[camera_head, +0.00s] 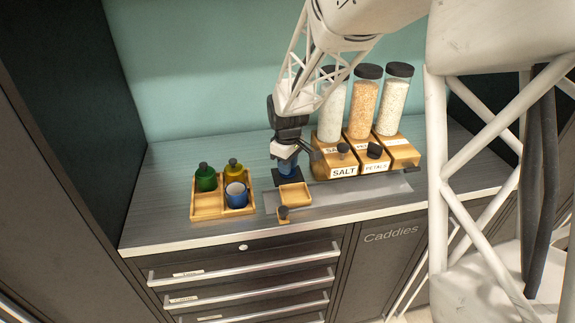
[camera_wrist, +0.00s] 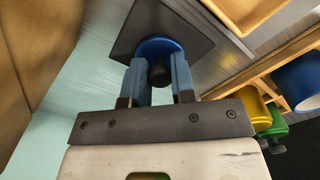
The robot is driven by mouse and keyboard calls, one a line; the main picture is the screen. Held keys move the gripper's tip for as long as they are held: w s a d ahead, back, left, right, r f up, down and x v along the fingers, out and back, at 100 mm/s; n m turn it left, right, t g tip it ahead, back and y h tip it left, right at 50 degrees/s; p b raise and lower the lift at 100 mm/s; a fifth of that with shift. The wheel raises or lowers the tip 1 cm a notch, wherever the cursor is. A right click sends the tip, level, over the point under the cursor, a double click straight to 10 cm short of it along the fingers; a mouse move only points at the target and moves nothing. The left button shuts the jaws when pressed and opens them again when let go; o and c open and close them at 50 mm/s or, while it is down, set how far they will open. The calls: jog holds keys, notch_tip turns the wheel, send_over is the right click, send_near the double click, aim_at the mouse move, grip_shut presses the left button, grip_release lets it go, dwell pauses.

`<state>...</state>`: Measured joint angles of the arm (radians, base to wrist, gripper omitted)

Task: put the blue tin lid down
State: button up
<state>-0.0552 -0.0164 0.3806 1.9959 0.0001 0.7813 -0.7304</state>
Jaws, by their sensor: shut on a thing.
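The blue tin lid (camera_wrist: 150,46) is round with a black knob (camera_wrist: 160,73). My gripper (camera_wrist: 160,82) is shut on it, with one blue finger on each side of the knob. Behind the lid is a dark square pad (camera_wrist: 120,45), and I cannot tell whether the lid touches it. In the head view my gripper (camera_head: 288,155) is low over the same pad (camera_head: 288,178) and mostly hides the lid. A blue tin (camera_head: 236,198), open at the top, stands in the front right compartment of a wooden caddy (camera_head: 208,213). It also shows in the wrist view (camera_wrist: 300,82).
A green tin (camera_head: 205,180) and a yellow tin (camera_head: 233,170), both dark-topped, stand in the caddy's back. A wooden box with a dark knob (camera_head: 293,196) sits just in front of the pad. Tall jars on wooden bases (camera_head: 340,160) stand close right. Counter behind the caddy is clear.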

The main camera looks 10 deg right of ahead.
jog(key=shift+f, duration=0.15)
jog(key=o, duration=0.9)
notch_tip(320, 180, up, 12)
dwell(0.7)
dwell(0.3)
jog(key=shift+s, duration=0.1)
